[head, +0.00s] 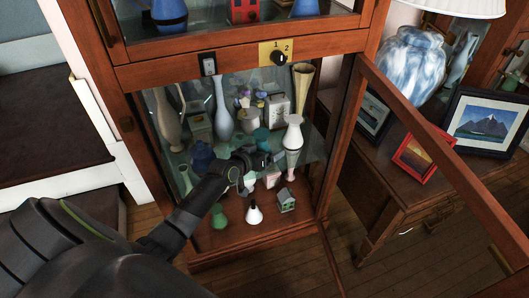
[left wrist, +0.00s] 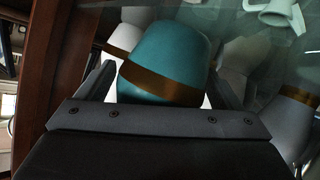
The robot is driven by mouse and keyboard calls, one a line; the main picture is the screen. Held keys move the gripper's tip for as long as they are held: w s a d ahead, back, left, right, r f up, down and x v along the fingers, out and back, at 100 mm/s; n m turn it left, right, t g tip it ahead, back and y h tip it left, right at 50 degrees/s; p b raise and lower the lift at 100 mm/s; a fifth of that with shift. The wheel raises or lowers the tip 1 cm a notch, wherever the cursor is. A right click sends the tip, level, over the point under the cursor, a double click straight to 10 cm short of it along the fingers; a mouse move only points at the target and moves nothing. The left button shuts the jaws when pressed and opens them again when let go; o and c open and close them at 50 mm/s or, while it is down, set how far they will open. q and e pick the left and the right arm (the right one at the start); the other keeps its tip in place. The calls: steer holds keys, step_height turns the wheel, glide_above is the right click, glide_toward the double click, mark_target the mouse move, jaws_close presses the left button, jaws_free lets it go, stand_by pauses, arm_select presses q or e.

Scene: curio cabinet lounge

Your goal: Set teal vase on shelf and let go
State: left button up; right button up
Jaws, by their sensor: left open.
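The teal vase (left wrist: 170,55), with a brown-gold band, sits between the fingers of my left gripper (left wrist: 160,88) in the left wrist view. The fingers are open on either side of it, with a small gap visible on the right. Its lower part is partly hidden by the gripper. In the head view my left gripper (head: 262,160) reaches into the cabinet at the front of the glass shelf (head: 312,146). A small teal shape (head: 262,135) shows just behind the gripper there. My right gripper is not in view.
A tall grey-blue vase (head: 222,112), a white clock (head: 278,110) and a white vase (head: 293,132) crowd the shelf. A green vase (head: 219,217), a white one (head: 253,214) and a small house (head: 286,200) stand below. The open door (head: 430,140) extends right.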

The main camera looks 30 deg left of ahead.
arm_select(q)
steer(key=shift+r, duration=0.1)
steer(key=shift+s+r+p, duration=0.15)
steer(key=shift+p, duration=0.15)
steer(key=p+v, duration=0.3)
steer(key=v, duration=0.8)
steer(key=shift+s, duration=0.4)
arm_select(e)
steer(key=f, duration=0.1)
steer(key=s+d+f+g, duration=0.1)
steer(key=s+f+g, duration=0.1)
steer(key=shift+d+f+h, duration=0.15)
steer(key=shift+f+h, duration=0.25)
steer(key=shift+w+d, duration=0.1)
